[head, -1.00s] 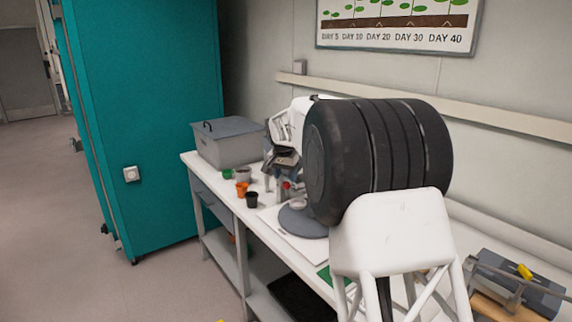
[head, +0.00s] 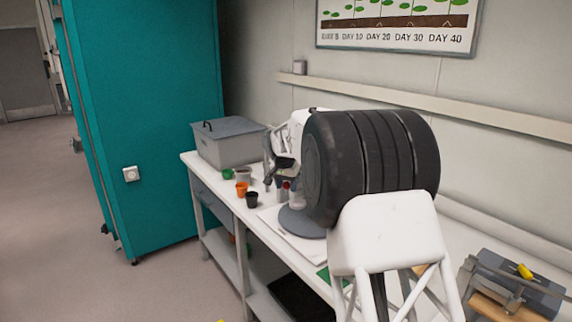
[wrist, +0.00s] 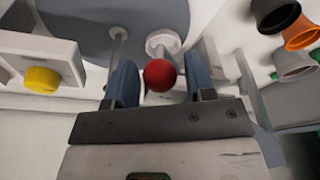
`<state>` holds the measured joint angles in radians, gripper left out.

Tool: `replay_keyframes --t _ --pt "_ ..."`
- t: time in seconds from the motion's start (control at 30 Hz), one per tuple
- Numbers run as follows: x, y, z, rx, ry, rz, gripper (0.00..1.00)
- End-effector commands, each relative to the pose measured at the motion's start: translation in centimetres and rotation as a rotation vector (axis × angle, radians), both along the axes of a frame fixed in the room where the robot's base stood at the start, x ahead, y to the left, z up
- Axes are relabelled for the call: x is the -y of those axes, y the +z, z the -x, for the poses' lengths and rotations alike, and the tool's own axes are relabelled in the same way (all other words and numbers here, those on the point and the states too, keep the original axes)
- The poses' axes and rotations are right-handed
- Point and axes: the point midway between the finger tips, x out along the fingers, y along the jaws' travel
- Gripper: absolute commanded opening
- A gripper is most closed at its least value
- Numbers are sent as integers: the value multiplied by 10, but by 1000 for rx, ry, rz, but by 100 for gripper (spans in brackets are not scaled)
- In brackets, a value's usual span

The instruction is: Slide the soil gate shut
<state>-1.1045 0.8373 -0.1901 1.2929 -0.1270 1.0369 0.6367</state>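A round red knob (wrist: 160,75) shows in the wrist view between the two blue-grey fingers of my gripper (wrist: 157,68). In the head view the red knob (head: 287,185) is a small spot just below my gripper, by a device with a round grey base (head: 302,224) on the bench. I cannot make out the soil gate itself or how far open it is. My arm hides much of the device in the head view.
Green, orange and black pots (head: 241,188) stand left of the device, near the bench's front edge. A grey lidded bin (head: 228,146) is behind them. A white box with a yellow knob (wrist: 42,80) shows at left in the wrist view. A teal cabinet (head: 140,120) stands left.

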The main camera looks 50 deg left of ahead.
Motion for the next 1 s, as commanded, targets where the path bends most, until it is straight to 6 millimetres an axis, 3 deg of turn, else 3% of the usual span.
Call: replay_keyframes --t 0.03,0.17,0.2,0.47,1.0 --pt "0 0 0 0 0 0 42" --pt "0 0 0 0 0 0 22" --pt "0 0 0 0 0 0 21" --pt "-3 0 0 -1 0 0 21" --pt "-28 0 0 0 1 0 21"
